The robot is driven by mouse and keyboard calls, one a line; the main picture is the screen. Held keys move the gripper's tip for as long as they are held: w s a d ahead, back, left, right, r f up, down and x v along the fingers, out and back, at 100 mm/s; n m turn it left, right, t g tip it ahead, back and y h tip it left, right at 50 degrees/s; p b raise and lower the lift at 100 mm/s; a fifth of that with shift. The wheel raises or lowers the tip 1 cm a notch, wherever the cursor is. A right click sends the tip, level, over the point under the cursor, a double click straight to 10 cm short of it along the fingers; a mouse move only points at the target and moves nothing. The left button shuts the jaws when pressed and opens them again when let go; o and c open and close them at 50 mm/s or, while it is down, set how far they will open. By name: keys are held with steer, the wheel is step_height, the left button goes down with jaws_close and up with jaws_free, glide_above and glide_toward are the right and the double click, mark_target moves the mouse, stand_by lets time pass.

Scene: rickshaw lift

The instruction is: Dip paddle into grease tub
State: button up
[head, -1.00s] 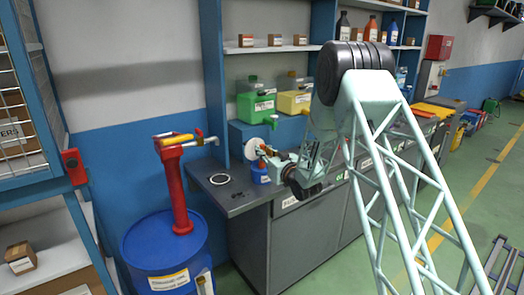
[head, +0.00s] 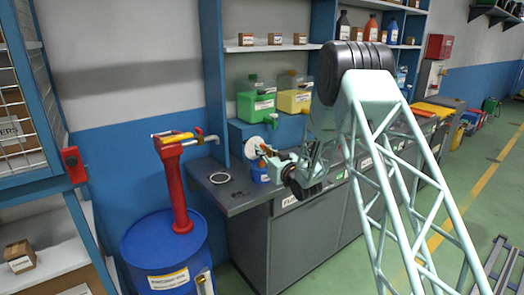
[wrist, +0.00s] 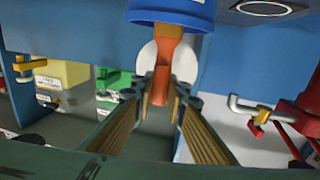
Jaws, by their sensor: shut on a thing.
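The grease tub (head: 261,173) is a small blue container standing on the workbench. It also shows at the top of the wrist view (wrist: 172,13), which appears upside down. My gripper (head: 270,155) is beside and just above the tub. In the wrist view, my gripper (wrist: 161,92) is shut on the orange paddle (wrist: 166,75). The paddle reaches from between the fingertips to the tub's opening. Its far end is hidden there, so I cannot tell how deep it sits. A white round piece (wrist: 185,62) shows behind the paddle.
The grey workbench (head: 238,194) has a pale ring (head: 220,178) left of the tub. A red pump (head: 174,185) stands on a blue drum (head: 165,245) at left. Green (head: 256,107) and yellow (head: 294,101) containers stand behind. A shelf post (head: 212,85) rises close by.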

stand_by(0.4)
steer(key=shift+r, duration=3.45)
steer(key=s+d+f+m+t+h, duration=0.1)
steer(key=s+d+f+m+h, duration=0.1)
steer(key=d, duration=0.8)
steer(key=s+d+f+m+t+h, duration=0.1)
steer(key=s+d+f+m+h, duration=0.1)
steer(key=s+d+h, duration=0.2)
steer(key=s+d+f+m+h, duration=0.2)
steer(key=s+d, duration=0.5)
steer(key=d, duration=1)
steer(key=shift+s+t+h, duration=0.4)
steer(key=shift+h, duration=0.4)
